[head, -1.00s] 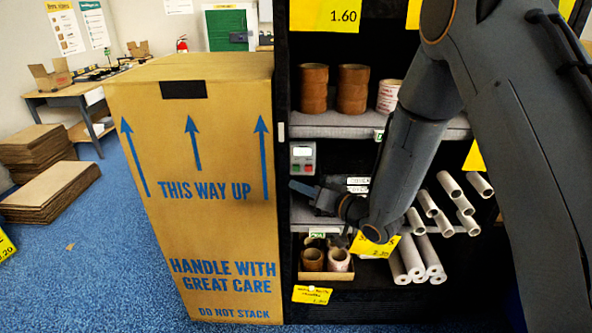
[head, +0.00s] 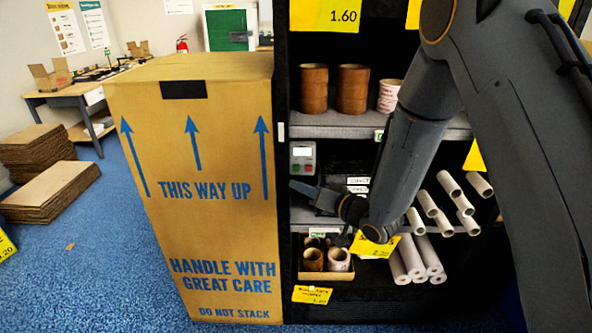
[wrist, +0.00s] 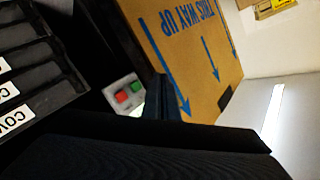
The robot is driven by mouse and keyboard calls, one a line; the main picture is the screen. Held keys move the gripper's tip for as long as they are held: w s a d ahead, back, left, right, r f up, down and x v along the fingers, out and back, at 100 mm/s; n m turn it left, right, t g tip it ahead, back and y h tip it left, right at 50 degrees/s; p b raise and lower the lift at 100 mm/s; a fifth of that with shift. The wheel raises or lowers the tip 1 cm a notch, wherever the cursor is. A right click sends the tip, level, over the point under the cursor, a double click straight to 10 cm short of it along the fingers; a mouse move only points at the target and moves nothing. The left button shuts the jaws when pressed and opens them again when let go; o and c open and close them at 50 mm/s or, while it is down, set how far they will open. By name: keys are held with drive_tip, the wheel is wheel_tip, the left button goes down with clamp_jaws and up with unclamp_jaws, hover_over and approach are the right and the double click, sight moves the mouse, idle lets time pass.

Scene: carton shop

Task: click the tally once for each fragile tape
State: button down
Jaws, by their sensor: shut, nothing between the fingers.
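The tally (head: 303,153) is a small pale box with a display, a red button and a green button, at the left of the middle shelf. Its display is too small to read. My gripper (head: 300,187) is shut and empty just below and in front of it. In the wrist view the buttons of the tally (wrist: 127,94) show beside the dark fingers of my gripper (wrist: 160,95), which hide part of it. I cannot tell whether they touch. A white tape roll with red print (head: 389,96) stands on the upper shelf. Another pale printed roll (head: 339,259) is in the low carton.
Brown tape rolls (head: 352,89) stand on the upper shelf. A low open carton (head: 327,276) holds several rolls. White tubes (head: 410,257) stick out at the lower right. A tall carton (head: 205,240) stands close on the left. Dark trays with labels (wrist: 40,80) lie beside my gripper.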

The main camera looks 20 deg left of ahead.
idle(0.8)
drive_tip(key=w+d+m+t+h, duration=0.1)
drive_tip(key=w+d+h, duration=0.2)
drive_tip(key=d+h, duration=0.7)
drive_tip(key=s+d+m+g+h, duration=0.1)
drive_tip(key=s+d, duration=0.2)
drive_tip(key=d, duration=0.6)
drive_tip(key=s+d+m+g+h, duration=0.1)
drive_tip(key=s+d, duration=0.2)
drive_tip(key=d, duration=0.6)
drive_tip(key=s+d+r+g+h, duration=0.1)
drive_tip(key=s+d+g, duration=0.2)
drive_tip(key=s, duration=0.7)
drive_tip(key=s+d+m+g+h, duration=0.1)
drive_tip(key=s+d+g, duration=0.2)
drive_tip(key=s, duration=0.7)
drive_tip(key=shift+s+d+r, duration=0.15)
drive_tip(key=shift+d+r, duration=0.2)
drive_tip(key=shift+d, duration=0.65)
